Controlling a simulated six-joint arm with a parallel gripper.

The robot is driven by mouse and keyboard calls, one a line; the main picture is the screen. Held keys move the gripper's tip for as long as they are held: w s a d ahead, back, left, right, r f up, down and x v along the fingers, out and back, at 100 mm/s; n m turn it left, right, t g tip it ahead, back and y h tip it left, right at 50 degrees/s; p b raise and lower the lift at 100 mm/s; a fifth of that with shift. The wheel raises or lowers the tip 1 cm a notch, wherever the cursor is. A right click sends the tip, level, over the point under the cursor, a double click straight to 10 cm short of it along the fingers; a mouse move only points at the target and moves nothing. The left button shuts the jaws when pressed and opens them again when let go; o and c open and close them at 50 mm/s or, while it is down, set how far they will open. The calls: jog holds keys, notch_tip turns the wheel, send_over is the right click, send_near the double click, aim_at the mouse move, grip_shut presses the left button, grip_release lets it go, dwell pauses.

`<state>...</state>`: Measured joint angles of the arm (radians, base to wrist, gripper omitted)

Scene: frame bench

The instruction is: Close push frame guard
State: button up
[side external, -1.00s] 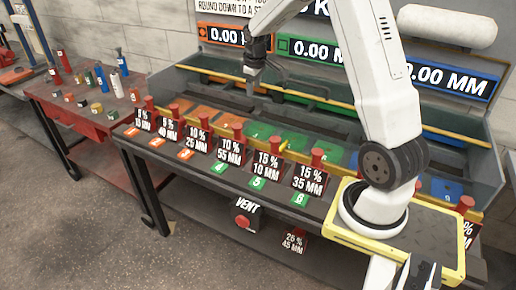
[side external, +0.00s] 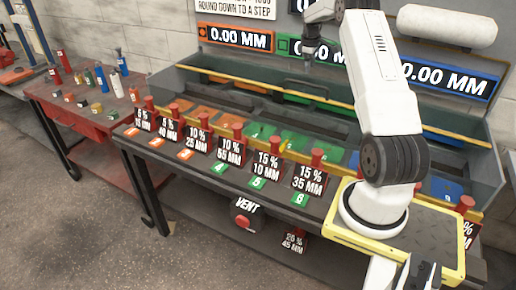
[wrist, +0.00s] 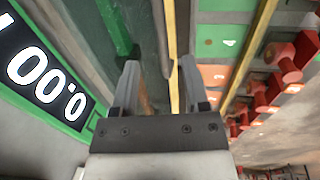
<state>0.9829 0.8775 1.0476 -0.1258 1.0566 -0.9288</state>
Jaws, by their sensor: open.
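The frame guard appears to be the long frame topped by a yellow bar (side external: 245,82), running across the back half of the bench, above the coloured slots. A yellow bar (wrist: 172,40) also shows in the wrist view, running between the fingertips; I cannot tell if it touches them. My gripper (side external: 337,58) is over the back of the bench, in front of the green display. In the wrist view my gripper (wrist: 159,66) is open, with its two fingers apart and nothing held. The guard's exact tilt is unclear.
Red push knobs (side external: 265,147) line the front yellow rail above black labels. Orange, green and blue displays (side external: 235,38) hang behind. A red vent button (side external: 243,221) sits below the front edge. A red side table (side external: 92,130) with several small items stands left.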

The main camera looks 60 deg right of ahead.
jog(key=shift+f, duration=0.1)
jog(key=shift+d+f, duration=0.25)
jog(key=shift+f, duration=1)
jog(key=shift+d+f, duration=0.2)
jog(key=shift+f, duration=1.05)
jog(key=shift+d+f, duration=0.25)
jog(key=shift+f, duration=1)
grip_shut()
